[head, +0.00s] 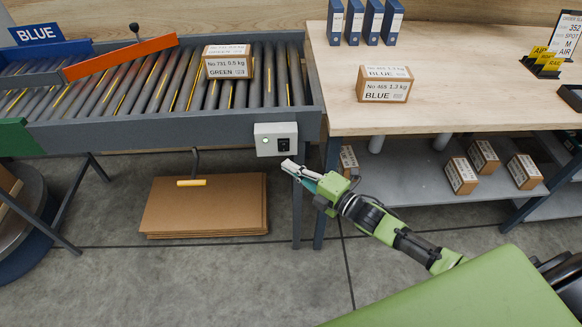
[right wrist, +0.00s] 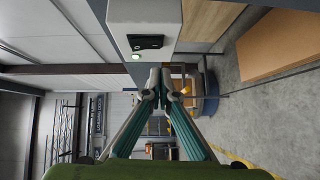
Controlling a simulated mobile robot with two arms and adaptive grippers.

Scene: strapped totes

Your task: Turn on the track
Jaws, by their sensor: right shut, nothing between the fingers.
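The track is a roller conveyor (head: 170,125) at the left of the head view. A white switch box (head: 276,129) is fixed to its front rail at the right end. My right gripper (head: 288,166) is shut and empty, just below the box. Its fingertips (right wrist: 160,82) appear apart from the switch. My left gripper is not in view.
A carton marked GREEN (head: 227,68) sits on the rollers, near an orange diverter bar (head: 120,57). A carton marked BLUE (head: 384,91) stands on the wooden table (head: 470,110). Flat cardboard (head: 204,210) and a yellow-handled hook (head: 192,182) are below the conveyor.

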